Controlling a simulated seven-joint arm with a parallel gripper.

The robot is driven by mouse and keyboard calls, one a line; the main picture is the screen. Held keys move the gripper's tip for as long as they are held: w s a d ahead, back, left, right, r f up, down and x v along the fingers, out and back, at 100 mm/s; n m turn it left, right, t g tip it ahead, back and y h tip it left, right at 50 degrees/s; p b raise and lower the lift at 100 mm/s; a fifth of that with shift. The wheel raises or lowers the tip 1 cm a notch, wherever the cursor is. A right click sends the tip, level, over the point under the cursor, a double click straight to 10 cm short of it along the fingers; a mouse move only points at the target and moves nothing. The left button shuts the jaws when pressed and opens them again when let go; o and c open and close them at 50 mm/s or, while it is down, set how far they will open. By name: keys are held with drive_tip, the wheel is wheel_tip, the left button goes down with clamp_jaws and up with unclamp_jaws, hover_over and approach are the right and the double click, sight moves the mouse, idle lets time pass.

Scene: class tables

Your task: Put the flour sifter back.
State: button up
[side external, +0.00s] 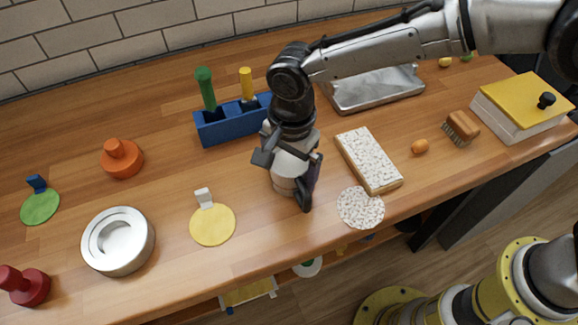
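My gripper (285,178) points down over the middle of the table. Its dark fingers show on either side of a pale, round-sided metal piece (285,186), which looks like the flour sifter. My gripper hides much of this piece. I cannot tell whether the fingers press on it, or whether it rests on the wood. A round silver tin (146,243) with a recessed top stands apart at the left front.
A blue holder (222,130) with green and yellow handles stands behind my gripper. A speckled block (367,158) and speckled disc (361,208) lie to its right. A yellow disc (212,226) lies left. A metal tray (375,95) and yellow-lidded box (520,105) stand farther right.

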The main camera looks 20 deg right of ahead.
wheel_tip(320, 180, up, 12)
drive_tip(key=shift+s+d+r, duration=0.1)
drive_tip(key=shift+s, duration=0.05)
drive_tip(key=shift+r, duration=0.1)
idle(0.4)
drive_tip(key=shift+d+r, duration=0.1)
drive_tip(key=shift+d, duration=0.1)
drive_tip(key=s+d+r+n+t, duration=0.1)
drive_tip(key=s+d+r+n, duration=0.15)
drive_tip(key=d, duration=0.45)
drive_tip(key=s+d+r+n+t+y, duration=0.1)
drive_tip(key=d+r, duration=0.2)
drive_tip(key=d, duration=0.5)
drive_tip(key=s+d+r+n, duration=0.1)
drive_tip(key=d+r+n, duration=0.1)
drive_tip(key=d, duration=0.5)
drive_tip(key=s+d+f+n+t+h, duration=0.1)
drive_tip(key=s+d+f+n+t, duration=0.2)
drive_tip(key=s+d, duration=0.9)
wheel_tip(320, 180, down, 2)
drive_tip(key=s+n, duration=0.2)
drive_tip(key=shift+s+d+n, duration=0.3)
drive_tip(key=shift+s+n, duration=0.05)
drive_tip(key=shift+s, duration=0.05)
